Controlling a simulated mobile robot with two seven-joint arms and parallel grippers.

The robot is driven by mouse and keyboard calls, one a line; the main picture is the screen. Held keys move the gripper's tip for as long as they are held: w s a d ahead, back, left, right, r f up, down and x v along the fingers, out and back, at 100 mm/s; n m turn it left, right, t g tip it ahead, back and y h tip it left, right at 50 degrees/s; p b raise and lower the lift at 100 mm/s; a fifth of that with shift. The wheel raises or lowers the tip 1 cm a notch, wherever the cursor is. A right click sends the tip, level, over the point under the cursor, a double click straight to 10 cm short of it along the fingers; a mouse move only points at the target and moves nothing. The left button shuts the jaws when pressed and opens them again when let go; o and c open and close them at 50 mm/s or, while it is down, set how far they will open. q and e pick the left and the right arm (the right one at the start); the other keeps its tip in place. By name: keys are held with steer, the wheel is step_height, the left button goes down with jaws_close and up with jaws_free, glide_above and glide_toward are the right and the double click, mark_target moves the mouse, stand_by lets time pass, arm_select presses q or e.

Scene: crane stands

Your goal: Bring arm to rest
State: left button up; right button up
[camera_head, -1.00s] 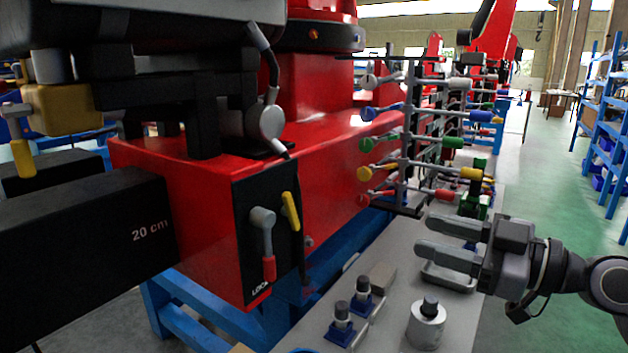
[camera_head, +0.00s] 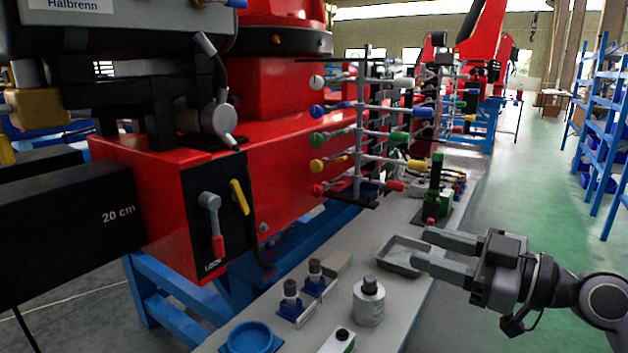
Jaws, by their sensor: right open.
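My right gripper (camera_head: 420,248) comes in from the right and points left. Its two grey fingers are apart, with nothing between them. It is above the right edge of the grey bench (camera_head: 310,335), in front of the shallow grey tray (camera_head: 398,262), and hides part of that tray. My left gripper is not in view.
The red crane base (camera_head: 280,165) with its lock panel (camera_head: 215,215) fills the left. A rack of coloured levers (camera_head: 358,130) stands behind the bench. A metal bottle (camera_head: 369,302), blue-based parts (camera_head: 291,302) and a blue dish (camera_head: 250,338) are on the bench. Green floor (camera_head: 510,180) is clear at right.

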steer(key=s+f+m+t+h+p, duration=0.25)
steer(key=f+m+h, duration=0.45)
steer(key=f, duration=1.3)
steer(key=s+d+f+m+g+h+p, duration=0.2)
steer(key=s+f+m+h+p, duration=0.2)
steer(key=s+f, duration=0.9)
steer(key=s+m+h, duration=0.1)
steer(key=s, duration=0.3)
steer(key=shift+s+d+f, duration=0.3)
steer(key=shift+d+f, duration=0.1)
